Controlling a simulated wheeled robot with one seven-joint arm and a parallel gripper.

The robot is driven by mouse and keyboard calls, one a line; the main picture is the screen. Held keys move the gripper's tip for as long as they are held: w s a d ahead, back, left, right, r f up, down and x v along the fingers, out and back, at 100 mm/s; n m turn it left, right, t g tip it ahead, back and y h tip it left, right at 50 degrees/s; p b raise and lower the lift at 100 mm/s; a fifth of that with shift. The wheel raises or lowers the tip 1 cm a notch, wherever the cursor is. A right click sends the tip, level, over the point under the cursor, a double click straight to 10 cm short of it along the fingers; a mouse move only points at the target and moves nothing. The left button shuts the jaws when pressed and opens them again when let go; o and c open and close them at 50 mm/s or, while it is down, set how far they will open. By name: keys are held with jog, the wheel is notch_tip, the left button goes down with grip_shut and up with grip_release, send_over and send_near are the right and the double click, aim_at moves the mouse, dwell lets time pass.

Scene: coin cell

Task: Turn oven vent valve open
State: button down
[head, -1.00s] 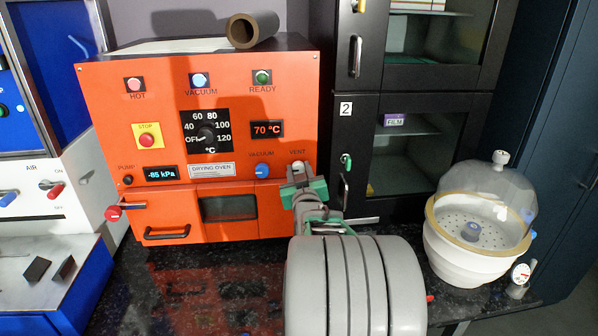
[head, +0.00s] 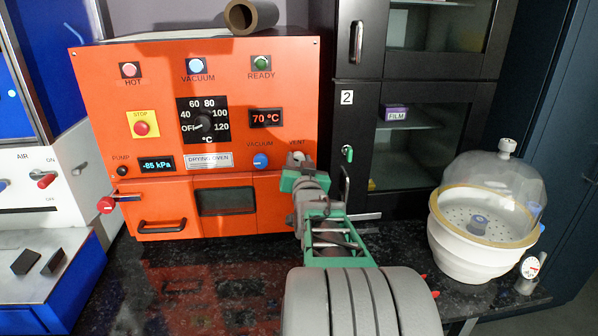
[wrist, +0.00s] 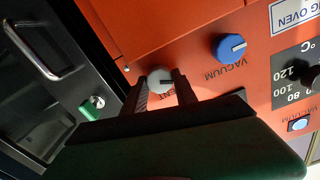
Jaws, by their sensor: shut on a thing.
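The orange drying oven (head: 160,212) stands on the dark counter. Its vent valve (wrist: 160,78) is a light grey-white knob with a dark pointer line, low on the right of the front panel. In the head view the vent valve (head: 297,157) is partly hidden by my gripper (head: 297,168). In the wrist view my gripper (wrist: 161,90) has one finger on each side of the knob and is shut on it. The blue vacuum knob (wrist: 229,47) is beside it; it also shows in the head view (head: 261,161).
The black film cabinet (head: 346,225) stands close on the right of the oven. A white desiccator with a clear dome (head: 455,230) sits on the counter at right. A white and blue unit (head: 45,260) is at left. A brown tube (head: 240,17) lies on the oven.

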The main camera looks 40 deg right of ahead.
jog(key=m+b, duration=0.6)
jog(key=shift+f, duration=0.35)
jog(key=m+b, duration=0.2)
jog(key=m, duration=0.1)
jog(key=shift+d+r+m+b, duration=0.1)
jog(key=shift+r+m+b, duration=0.05)
jog(key=shift+m+b, duration=1.55)
jog(key=shift+m+p, duration=0.3)
jog(key=shift+m, duration=0.1)
jog(key=c, duration=1)
grip_release()
jog(key=shift+o, duration=0.2)
